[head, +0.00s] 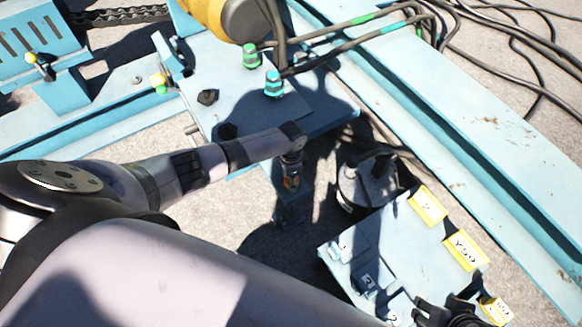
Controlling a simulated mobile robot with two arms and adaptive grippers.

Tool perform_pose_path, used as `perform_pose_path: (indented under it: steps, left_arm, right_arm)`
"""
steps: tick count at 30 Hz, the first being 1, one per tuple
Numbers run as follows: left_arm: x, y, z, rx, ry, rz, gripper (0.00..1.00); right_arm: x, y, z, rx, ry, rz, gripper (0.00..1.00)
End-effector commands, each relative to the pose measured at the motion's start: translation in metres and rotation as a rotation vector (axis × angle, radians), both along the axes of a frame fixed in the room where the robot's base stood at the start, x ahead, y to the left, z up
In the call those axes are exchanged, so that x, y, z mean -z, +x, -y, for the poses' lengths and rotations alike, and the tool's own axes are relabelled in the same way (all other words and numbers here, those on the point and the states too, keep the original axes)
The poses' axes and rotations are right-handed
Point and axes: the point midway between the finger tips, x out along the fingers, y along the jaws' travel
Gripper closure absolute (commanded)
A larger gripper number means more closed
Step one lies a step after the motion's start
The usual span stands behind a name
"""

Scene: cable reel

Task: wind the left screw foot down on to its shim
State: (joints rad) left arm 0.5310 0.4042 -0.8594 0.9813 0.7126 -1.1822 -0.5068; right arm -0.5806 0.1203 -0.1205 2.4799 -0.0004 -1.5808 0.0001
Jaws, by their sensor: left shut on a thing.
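My left gripper (291,180) points down beside the near edge of the blue steel plate (250,105). It is shut around a small orange-brown piece, which I take for the head of the left screw foot. A dark teal piece (290,212) shows below it in shadow, over the ground. I cannot tell the foot from the shim there, nor whether they touch. A dark jaw-like part (452,314), seemingly my right gripper, is cut off at the bottom edge; its opening is unclear.
A pale blue numbered box (385,250) with yellow labels stands at lower right, with a dark round canister (368,183) behind it. A long blue beam (470,140) runs down the right side. Green- and cyan-banded cables rise from the plate. Loose cables (520,50) lie at upper right.

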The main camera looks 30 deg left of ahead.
Motion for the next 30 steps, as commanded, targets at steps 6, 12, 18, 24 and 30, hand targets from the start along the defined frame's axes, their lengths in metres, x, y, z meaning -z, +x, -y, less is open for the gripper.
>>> perform_pose_path:
  steps: [6, 12, 18, 24, 30]
  left_arm:
    - [0.0, 0.0, 0.001, 0.0, -0.002, 0.001, 0.43]
    - [0.0, 0.0, 0.0, -0.001, -0.001, 0.001, 0.38]
    - [-0.002, 0.0, 0.0, -0.001, -0.001, 0.001, 0.38]
    - [-0.021, 0.001, 0.0, 0.0, -0.003, 0.003, 0.38]
    - [-0.062, 0.001, 0.0, 0.001, -0.001, 0.005, 0.38]
  right_arm:
    - [0.0, 0.0, 0.0, 0.0, 0.0, 0.0, 0.6]
    - [0.0, 0.0, 0.0, 0.0, 0.0, 0.001, 0.6]
    - [-0.001, 0.001, 0.0, 0.002, 0.001, 0.005, 0.6]
    - [0.0, 0.001, 0.0, 0.001, 0.001, 0.003, 0.6]
    - [0.0, 0.001, 0.0, 0.001, 0.001, 0.002, 0.6]
